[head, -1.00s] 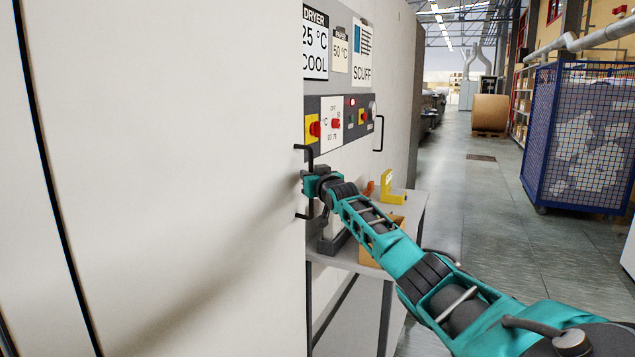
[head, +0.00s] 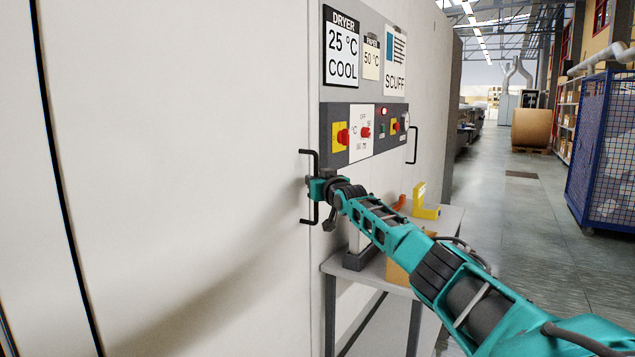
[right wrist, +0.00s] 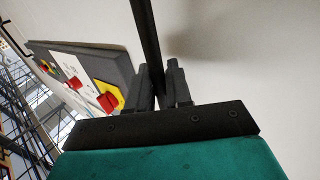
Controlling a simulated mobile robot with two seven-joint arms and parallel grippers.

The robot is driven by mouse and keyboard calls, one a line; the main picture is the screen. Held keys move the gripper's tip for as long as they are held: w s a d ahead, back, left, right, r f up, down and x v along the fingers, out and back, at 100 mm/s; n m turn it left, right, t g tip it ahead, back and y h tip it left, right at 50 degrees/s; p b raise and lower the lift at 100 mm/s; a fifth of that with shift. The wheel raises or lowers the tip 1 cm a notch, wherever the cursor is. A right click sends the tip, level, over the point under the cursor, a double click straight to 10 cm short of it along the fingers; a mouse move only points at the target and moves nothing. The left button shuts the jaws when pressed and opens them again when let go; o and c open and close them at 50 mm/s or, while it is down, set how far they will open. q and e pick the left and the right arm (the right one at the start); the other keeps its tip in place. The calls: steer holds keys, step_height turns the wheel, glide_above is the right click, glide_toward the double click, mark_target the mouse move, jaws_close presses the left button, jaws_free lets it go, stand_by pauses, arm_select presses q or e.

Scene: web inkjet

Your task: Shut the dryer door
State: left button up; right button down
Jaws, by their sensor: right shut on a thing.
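The dryer door (head: 180,170) is the large cream panel filling the left of the head view. Its right edge lies close beside the dryer's control panel (head: 338,112) and looks nearly flush with the front; whether a small gap is left I cannot tell. A black bar handle (head: 316,160) stands upright at that edge. My right gripper (head: 311,188) is shut on the handle's middle. In the right wrist view the handle (right wrist: 147,35) runs between the fingers of the right gripper (right wrist: 158,75). My left gripper is not in view.
A small table (head: 447,220) stands right of the door, below the controls, with a yellow bracket (head: 425,208) and a cardboard box (head: 397,274) on it. A second handle (head: 413,145) is farther right. A blue mesh cage (head: 600,150) stands beyond open floor (head: 510,230).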

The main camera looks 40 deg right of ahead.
steer(key=shift+w+a+r, duration=0.15)
steer(key=shift+a+r, duration=0.1)
steer(key=shift+r, duration=0.05)
steer(key=c, duration=1.4)
jaws_free()
steer(key=shift+w, duration=0.1)
steer(key=shift+o, duration=0.9)
steer(key=shift+w+f, duration=0.2)
steer(key=shift+w, duration=0.05)
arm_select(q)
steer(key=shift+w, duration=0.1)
arm_select(e)
steer(key=shift+s+f, duration=0.1)
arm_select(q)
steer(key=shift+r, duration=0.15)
arm_select(e)
steer(key=shift+s+a, duration=0.1)
arm_select(q)
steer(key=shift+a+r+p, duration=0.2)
steer(key=shift+p, duration=0.55)
arm_select(e)
steer(key=v, duration=1.2)
steer(key=shift+s, duration=0.35)
